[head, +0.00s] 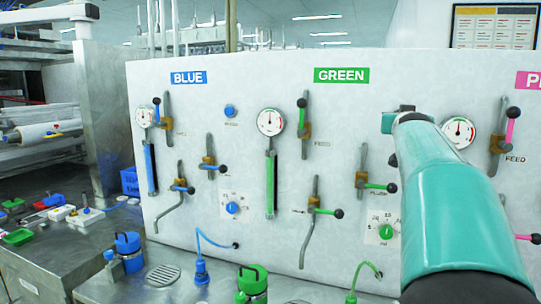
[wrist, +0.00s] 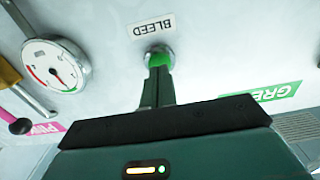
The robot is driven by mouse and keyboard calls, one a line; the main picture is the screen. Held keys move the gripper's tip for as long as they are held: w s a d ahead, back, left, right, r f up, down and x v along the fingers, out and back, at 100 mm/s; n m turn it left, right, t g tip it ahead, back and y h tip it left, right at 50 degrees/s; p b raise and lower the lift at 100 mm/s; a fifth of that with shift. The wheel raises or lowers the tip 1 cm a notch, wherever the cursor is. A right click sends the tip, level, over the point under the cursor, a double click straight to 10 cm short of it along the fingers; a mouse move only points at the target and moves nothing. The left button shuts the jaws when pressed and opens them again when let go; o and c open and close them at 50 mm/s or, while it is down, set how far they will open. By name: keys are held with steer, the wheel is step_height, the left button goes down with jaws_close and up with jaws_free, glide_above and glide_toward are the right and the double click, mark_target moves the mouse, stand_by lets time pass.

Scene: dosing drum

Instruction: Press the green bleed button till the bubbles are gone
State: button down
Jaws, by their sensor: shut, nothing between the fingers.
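The green bleed button (wrist: 161,59) shows in the wrist view as a bright green cap in a grey ring, below the upside-down BLEED label (wrist: 154,27). My gripper (wrist: 156,72) is shut and empty, its fingertips right at the button and overlapping it in the picture. I cannot tell whether they touch it or how far it is pressed. In the head view my arm hides the button. The green sight tube (head: 270,185) stands below the green section's gauge (head: 270,122). Bubbles in it are too small to make out.
Green-handled levers (head: 302,118) and a green dial (head: 386,232) sit around the GREEN section (head: 341,75). The pink section's gauge (head: 458,132) and pink feed lever (head: 511,125) are close to my arm. A blue button (head: 230,111) is farther left. Bottles and hoses stand below.

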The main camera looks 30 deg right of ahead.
stand_by(0.4)
steer(key=v, duration=0.8)
steer(key=shift+s, duration=0.1)
stand_by(0.5)
steer(key=w+a+f+n+y, duration=0.1)
steer(key=a+f+n+y, duration=0.15)
steer(key=a+f, duration=0.5)
steer(key=w+a+f+n+y, duration=0.2)
steer(key=a+f+y, duration=0.2)
steer(key=a, duration=0.7)
steer(key=w+a+f+n+y, duration=0.1)
steer(key=a+f+n+y, duration=0.15)
steer(key=a+f, duration=0.5)
steer(key=s+a+f+n+g+y, duration=0.1)
steer(key=s+a+f+g+y, duration=0.1)
steer(key=s+a+f, duration=0.5)
steer(key=s+a+f+n+g+y, duration=0.1)
steer(key=s+a+f+g+y, duration=0.1)
steer(key=s+a+f+g, duration=0.2)
steer(key=s+a+f, duration=0.3)
steer(key=a+f, duration=0.3)
steer(key=a, duration=0.2)
steer(key=shift+s+n+y, duration=0.3)
steer(key=shift+n, duration=0.1)
